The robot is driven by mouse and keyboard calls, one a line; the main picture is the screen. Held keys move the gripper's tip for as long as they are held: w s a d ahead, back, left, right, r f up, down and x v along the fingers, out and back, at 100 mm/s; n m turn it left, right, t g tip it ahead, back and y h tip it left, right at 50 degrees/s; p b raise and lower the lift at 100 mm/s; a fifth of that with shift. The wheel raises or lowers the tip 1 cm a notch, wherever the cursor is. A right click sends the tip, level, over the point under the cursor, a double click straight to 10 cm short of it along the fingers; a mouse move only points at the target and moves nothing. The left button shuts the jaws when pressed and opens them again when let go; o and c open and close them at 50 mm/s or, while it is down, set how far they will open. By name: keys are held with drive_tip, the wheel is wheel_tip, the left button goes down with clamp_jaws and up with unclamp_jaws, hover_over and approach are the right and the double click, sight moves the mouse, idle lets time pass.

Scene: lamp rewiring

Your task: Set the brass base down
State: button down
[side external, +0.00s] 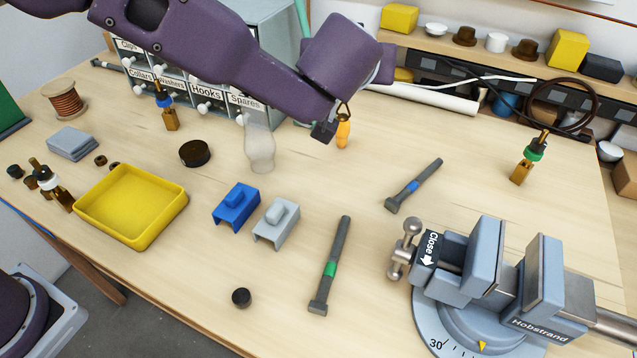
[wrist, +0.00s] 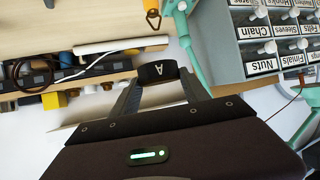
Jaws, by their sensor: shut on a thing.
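My gripper (wrist: 160,82) is shut on a dark piece marked "A" (wrist: 157,71), held between its two fingers. Its colour reads as dark, and I cannot tell whether it is the brass base. In the side view my gripper (side external: 323,131) is above the back of the wooden table, and the piece does not show clearly. Upright brass-bottomed lamp fittings stand on the table: one with a blue band (side external: 169,118), one with a green band (side external: 522,170) and one with a white band (side external: 60,195).
An orange piece with a ring (side external: 343,132) shows beside my gripper. Drawers (side external: 200,90) stand behind left. A glass chimney (side external: 260,150), dark disc (side external: 195,153), yellow tray (side external: 130,237), blue block (side external: 236,207) and vise (side external: 485,270) are around. Bare table (side external: 460,140) lies right of my gripper.

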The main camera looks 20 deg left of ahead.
sight(320, 191)
drive_tip(key=s+f+n+y, duration=0.1)
drive_tip(key=s+f, duration=0.1)
drive_tip(key=f, duration=0.4)
drive_tip(key=s+a+f+n+y, duration=0.1)
drive_tip(key=s+f, duration=0.1)
drive_tip(key=f, duration=0.4)
drive_tip(key=s+f+n+g+y, duration=0.1)
drive_tip(key=s+f, duration=0.2)
drive_tip(key=f, duration=0.3)
drive_tip(key=shift+a+f, duration=0.3)
drive_tip(key=shift+a, duration=0.1)
drive_tip(key=shift+f, duration=0.1)
drive_tip(key=c, duration=0.6)
unclamp_jaws()
drive_tip(key=shift+f, duration=0.1)
drive_tip(key=shift+o, duration=0.2)
